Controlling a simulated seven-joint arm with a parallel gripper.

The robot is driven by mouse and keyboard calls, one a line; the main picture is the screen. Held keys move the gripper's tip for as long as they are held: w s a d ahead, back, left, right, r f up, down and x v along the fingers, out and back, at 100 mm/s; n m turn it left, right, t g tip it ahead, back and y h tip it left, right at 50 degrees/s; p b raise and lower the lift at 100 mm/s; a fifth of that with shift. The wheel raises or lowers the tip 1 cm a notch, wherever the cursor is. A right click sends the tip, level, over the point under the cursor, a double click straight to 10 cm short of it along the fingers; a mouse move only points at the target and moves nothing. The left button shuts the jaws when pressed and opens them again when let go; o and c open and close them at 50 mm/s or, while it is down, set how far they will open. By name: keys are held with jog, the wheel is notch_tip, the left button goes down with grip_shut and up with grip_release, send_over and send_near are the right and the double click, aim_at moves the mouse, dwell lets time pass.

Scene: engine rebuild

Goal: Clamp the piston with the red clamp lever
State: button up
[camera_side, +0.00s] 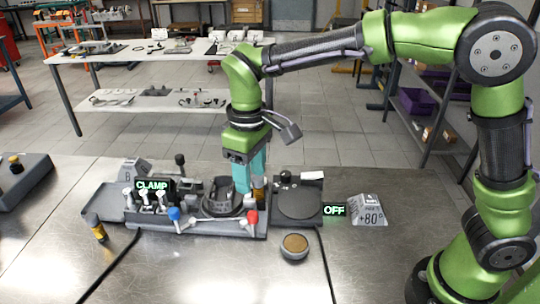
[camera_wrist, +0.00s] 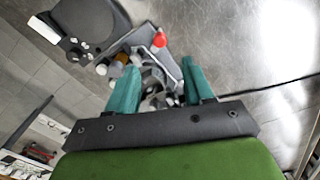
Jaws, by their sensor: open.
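The red clamp lever (camera_side: 251,217) stands at the front right of the grey clamp fixture (camera_side: 205,230) in the side view. Its red knob also shows in the wrist view (camera_wrist: 159,40), beyond my fingertips. My gripper (camera_side: 250,184) points down over the right part of the fixture, behind the red lever and apart from it. In the wrist view my two teal fingers are spread open around a space (camera_wrist: 155,84) with small grey and white parts below. A dark round holder (camera_side: 223,197) sits in the fixture, left of my fingers. I cannot clearly make out the piston in it.
A blue-knobbed lever (camera_side: 174,213) is left on the fixture, near the CLAMP sign (camera_side: 151,185). A round dark plate (camera_side: 299,202) with an OFF sign (camera_side: 334,210) stands right. Front table is mostly free.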

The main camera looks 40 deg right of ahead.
aim_at(253, 213)
notch_tip(253, 213, down, 11)
jog(key=shift+r, duration=0.1)
dwell(0.3)
grip_shut()
jog(key=shift+a+m, duration=0.15)
jog(key=shift+m, duration=0.25)
jog(key=shift+w+a+m, duration=0.6)
jog(key=shift+w+m, duration=0.05)
jog(key=shift+m, duration=1.9)
jog(key=shift+w+a+m, duration=0.6)
jog(key=shift+w+m, duration=0.05)
jog(key=shift+m, duration=1.85)
jog(key=shift+w+a+m, duration=0.6)
jog(key=shift+w+m, duration=0.05)
jog(key=shift+m, duration=1.9)
